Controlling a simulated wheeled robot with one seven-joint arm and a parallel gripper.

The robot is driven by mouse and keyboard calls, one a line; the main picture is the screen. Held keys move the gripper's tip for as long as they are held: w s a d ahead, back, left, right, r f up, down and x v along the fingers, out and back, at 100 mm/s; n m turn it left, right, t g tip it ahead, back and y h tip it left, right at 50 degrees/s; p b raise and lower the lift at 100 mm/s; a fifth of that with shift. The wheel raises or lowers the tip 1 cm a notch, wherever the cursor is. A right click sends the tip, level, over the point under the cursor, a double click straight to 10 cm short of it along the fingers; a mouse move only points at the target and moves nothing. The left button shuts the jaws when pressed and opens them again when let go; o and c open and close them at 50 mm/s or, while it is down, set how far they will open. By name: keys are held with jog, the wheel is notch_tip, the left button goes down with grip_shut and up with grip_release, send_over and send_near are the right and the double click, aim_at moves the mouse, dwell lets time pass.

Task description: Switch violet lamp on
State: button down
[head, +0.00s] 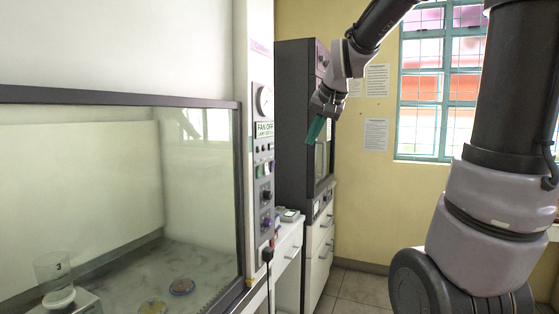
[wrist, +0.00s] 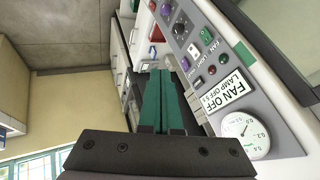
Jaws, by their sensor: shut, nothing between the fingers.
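The hood's control panel (head: 263,170) stands on the post right of the glass front. Its display (head: 264,130) reads FAN OFF, with a smaller line below; in the wrist view the display (wrist: 225,91) shows that line beginning LAMP OFF. A green switch (wrist: 206,35), a white switch (wrist: 193,49), small round buttons and a dark knob (wrist: 180,28) show there; a violet-toned knob (head: 266,223) sits low on the panel.
A round gauge (wrist: 245,136) sits above the display. The glass-fronted hood (head: 120,200) holds dishes (head: 182,287) and a beaker (head: 53,272). A dark cabinet (head: 293,120) stands behind my gripper, beside a white counter (head: 288,238). Floor (head: 362,285) shows clear below.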

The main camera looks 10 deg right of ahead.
jog(key=w+f, duration=0.2)
jog(key=w, duration=0.7)
send_near(273, 166)
jog(key=d+x, duration=0.1)
jog(key=x, duration=0.5)
jog(key=shift+w+d+m, duration=0.2)
jog(key=shift+w+m, duration=0.05)
jog(key=shift+m, duration=0.05)
jog(key=shift+f, duration=0.1)
